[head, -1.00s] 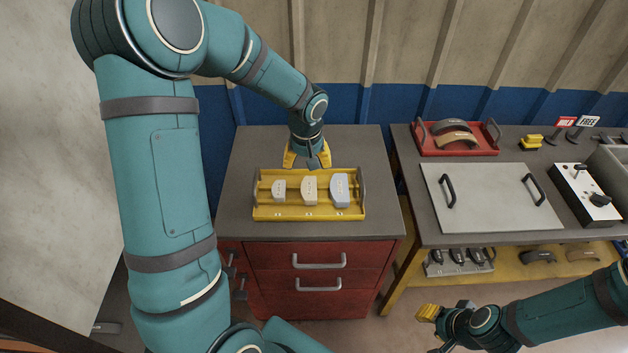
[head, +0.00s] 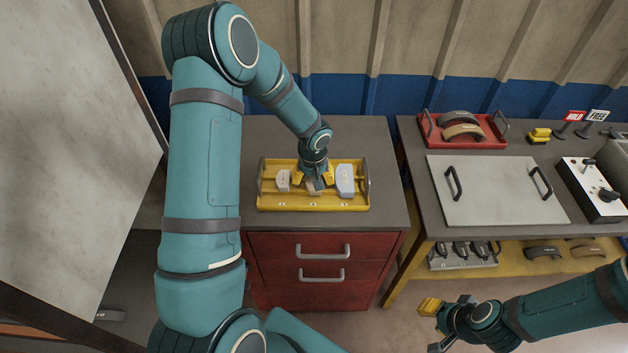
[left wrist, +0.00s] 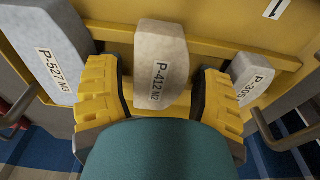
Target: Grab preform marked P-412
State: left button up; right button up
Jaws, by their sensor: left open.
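The preform marked P-412 (left wrist: 160,60) is a pale beige block standing in the middle of the yellow tray (head: 313,207). In the left wrist view its label reads P-412 M2. My left gripper (head: 314,181) is open, with one yellow finger on each side of this preform. Most of the preform (head: 312,188) is hidden by the gripper in the head view. I cannot tell whether either finger touches it. My right gripper (head: 432,325) is at the lower right, away from the tray; its opening is not clear.
In the tray, preform P-527 (left wrist: 50,55) stands to one side and smaller P-305 (left wrist: 253,75) to the other, both close to my fingers. The tray sits on a grey-topped red cabinet (head: 385,215). A red tray (head: 470,144) and a grey lid (head: 497,195) are on the right bench.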

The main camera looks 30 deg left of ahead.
pick_arm(q)
jog(key=c, duration=1.1)
